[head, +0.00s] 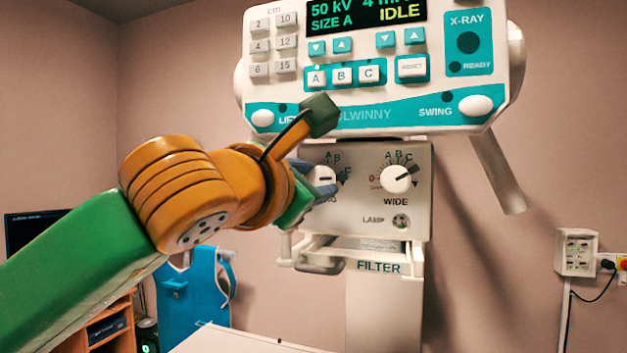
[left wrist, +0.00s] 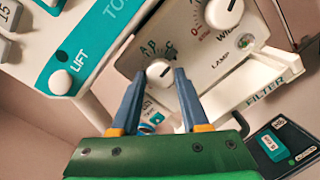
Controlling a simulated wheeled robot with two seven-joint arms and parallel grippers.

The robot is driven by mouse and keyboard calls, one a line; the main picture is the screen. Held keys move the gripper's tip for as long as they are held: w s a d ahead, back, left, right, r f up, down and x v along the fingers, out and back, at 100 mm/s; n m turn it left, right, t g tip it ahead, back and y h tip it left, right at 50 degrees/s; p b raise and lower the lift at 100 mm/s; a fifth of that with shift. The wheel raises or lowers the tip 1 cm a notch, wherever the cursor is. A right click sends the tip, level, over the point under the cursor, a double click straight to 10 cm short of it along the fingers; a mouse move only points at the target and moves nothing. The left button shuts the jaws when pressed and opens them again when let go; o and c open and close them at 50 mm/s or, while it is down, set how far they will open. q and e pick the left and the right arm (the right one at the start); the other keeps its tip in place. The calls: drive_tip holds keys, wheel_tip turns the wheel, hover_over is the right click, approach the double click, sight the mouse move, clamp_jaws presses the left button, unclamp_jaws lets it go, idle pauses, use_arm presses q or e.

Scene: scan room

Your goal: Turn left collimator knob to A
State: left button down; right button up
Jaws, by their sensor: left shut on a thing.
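The left collimator knob (head: 322,177) is a white dial on the front of the white collimator box, with letters around its upper edge. My left gripper (head: 318,182) reaches it from the left and partly covers it and its label. In the left wrist view the same knob (left wrist: 160,72) sits between the two blue fingertips of my gripper (left wrist: 160,80), which is shut on it. I cannot tell which letter its pointer faces. The right knob, labelled WIDE (head: 397,178), stands apart, its dark pointer toward the upper right. My right gripper is not in view.
Above the knobs hangs a control panel (head: 375,115) whose display reads SIZE A and IDLE. A lamp button (head: 401,221) sits below the WIDE knob, and a filter rail (head: 378,267) juts out beneath the box. A blue apron (head: 192,300) hangs behind my arm. A wall socket (head: 577,252) is at right.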

use_arm(q)
drive_tip(key=n+b, duration=0.2)
drive_tip(key=n, duration=0.1)
drive_tip(key=shift+f+b, duration=0.2)
drive_tip(key=shift+b, duration=0.2)
drive_tip(key=n+b, duration=0.2)
drive_tip(key=n, duration=0.1)
drive_tip(key=shift+n, duration=0.4)
drive_tip(key=n+b, duration=0.1)
drive_tip(key=n, duration=0.3)
drive_tip(key=shift+d+r+n+t+b, duration=0.1)
drive_tip(key=shift+n+t+b, duration=0.2)
drive_tip(key=shift+b, duration=0.05)
drive_tip(key=shift+r+n+b, duration=0.1)
drive_tip(key=shift+n+b, duration=0.4)
drive_tip(key=shift+n, duration=1.9)
drive_tip(key=c, duration=0.5)
unclamp_jaws()
drive_tip(key=shift+c, duration=0.2)
drive_tip(key=shift+o, duration=0.7)
drive_tip(key=shift+w, duration=0.1)
